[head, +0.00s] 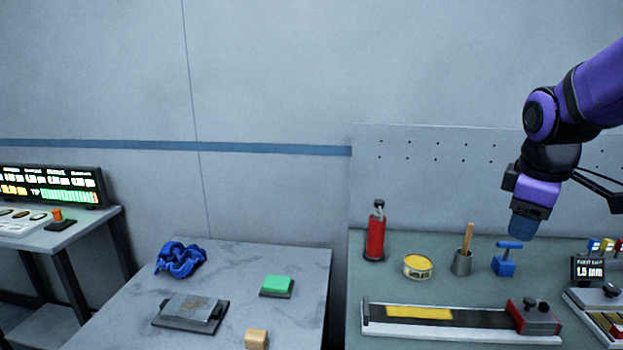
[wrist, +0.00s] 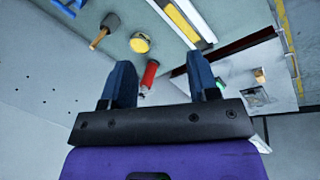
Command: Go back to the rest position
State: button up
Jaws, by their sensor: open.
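My gripper (head: 522,226) hangs from my purple arm at the right of the head view, above the back of the green-grey bench (head: 405,288). In the wrist view its two blue fingers (wrist: 160,86) stand wide apart with nothing gripped between them. The red bottle (wrist: 149,74) shows between the fingers there, but lies well beyond them on the bench. In the head view the gripper is just above and right of a blue T-handled tool (head: 503,264); I cannot tell how much space is between them.
The bench holds a red bottle (head: 375,236), yellow tin (head: 417,267), grey cup (head: 461,262) with a wooden handle, a long rail (head: 380,322) and a 1.5 mm display (head: 588,270). A pegboard (head: 430,180) stands behind. The left table (head: 235,280) holds a blue cloth (head: 180,260) and blocks.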

jog(key=s+a+r+m+t+y, duration=0.1)
jog(key=s+a+r+m, duration=0.1)
jog(key=s+a+m, duration=0.2)
jog(key=s+a+r+m+t, duration=0.1)
jog(key=s+a+m, duration=0.3)
jog(key=s, duration=0.5)
jog(key=shift+r+m+t+y, duration=0.3)
jog(key=shift+r+y, duration=0.1)
jog(key=shift+w, duration=0.1)
dwell(1.1)
